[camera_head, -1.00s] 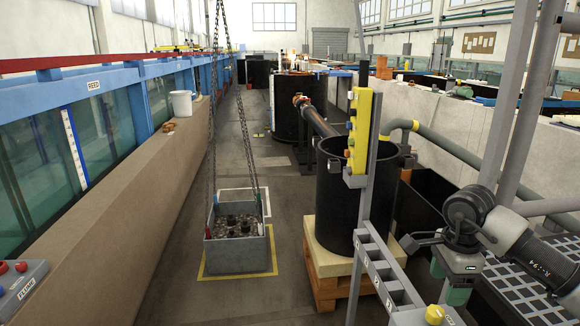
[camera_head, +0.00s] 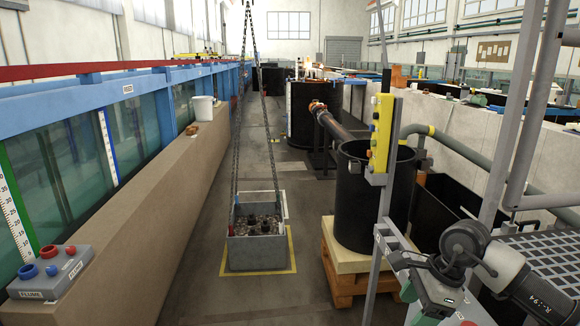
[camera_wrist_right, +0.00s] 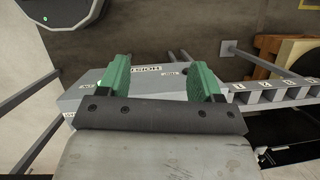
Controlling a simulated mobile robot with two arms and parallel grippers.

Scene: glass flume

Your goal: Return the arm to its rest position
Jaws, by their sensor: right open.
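My right arm (camera_head: 500,265) comes in from the right in the head view. Its gripper (camera_head: 422,304) points down at the lower right, near the grey metal frame. In the right wrist view the green fingers of my right gripper (camera_wrist_right: 162,78) are spread apart with nothing held between them. A grey box labelled HOIST (camera_wrist_right: 140,75) shows behind and between the fingers; I cannot tell how far below them it is. My left gripper is not in view.
A grey crate (camera_head: 257,247) hangs on chains over a yellow floor outline. A black tank (camera_head: 374,205) stands on a wooden pallet (camera_head: 345,282) near the grey frame (camera_head: 388,220). A FLUME control box (camera_head: 50,275) sits on the left ledge.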

